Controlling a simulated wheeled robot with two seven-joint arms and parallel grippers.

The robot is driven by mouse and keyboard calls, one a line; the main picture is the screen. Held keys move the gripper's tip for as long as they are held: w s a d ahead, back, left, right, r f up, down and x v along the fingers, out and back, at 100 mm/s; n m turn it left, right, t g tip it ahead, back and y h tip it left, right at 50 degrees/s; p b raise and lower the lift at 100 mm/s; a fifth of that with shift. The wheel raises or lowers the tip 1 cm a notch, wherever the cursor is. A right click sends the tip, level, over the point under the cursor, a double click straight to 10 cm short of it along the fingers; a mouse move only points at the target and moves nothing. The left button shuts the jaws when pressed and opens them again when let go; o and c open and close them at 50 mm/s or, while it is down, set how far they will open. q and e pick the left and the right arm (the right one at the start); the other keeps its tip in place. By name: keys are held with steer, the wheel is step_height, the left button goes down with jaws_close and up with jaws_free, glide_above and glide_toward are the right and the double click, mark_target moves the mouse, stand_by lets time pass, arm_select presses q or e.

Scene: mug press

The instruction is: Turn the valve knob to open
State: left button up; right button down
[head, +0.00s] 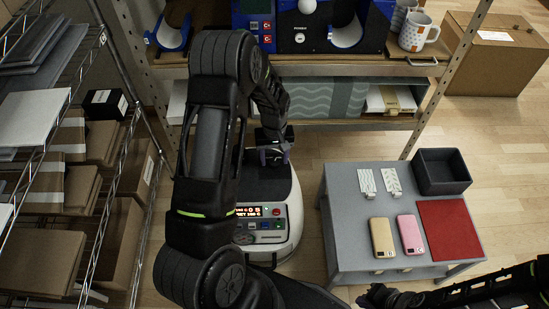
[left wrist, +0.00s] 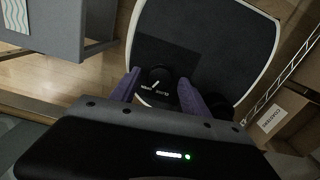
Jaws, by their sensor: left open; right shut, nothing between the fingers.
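The valve knob (left wrist: 159,80) is a round black knob with a white pointer mark, on the black top of a white-rimmed machine. In the left wrist view it lies between the purple fingers of my left gripper (left wrist: 158,92). The fingers are open, one on each side; I cannot tell whether they touch it. The pointer is slanted, with small white labels beside it, too small to read. In the head view my left gripper (head: 275,157) points down over the machine (head: 293,212), and hides the knob. My right gripper (head: 376,295) is shut and empty at the bottom edge.
The machine's front has a lit display (head: 248,211) and buttons. A grey table (head: 345,215) at right holds two phones, white strips, a black bin (head: 441,171) and a red mat (head: 449,229). Wire shelving (head: 65,120) stands left; a shelf with mugs (head: 417,33) stands behind.

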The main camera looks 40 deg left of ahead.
mark_target(274, 162)
arm_select(q)
step_height(274, 162, up, 7)
steer(key=shift+r+p, duration=0.1)
steer(key=shift+p, duration=0.5)
steer(key=shift+s, duration=0.1)
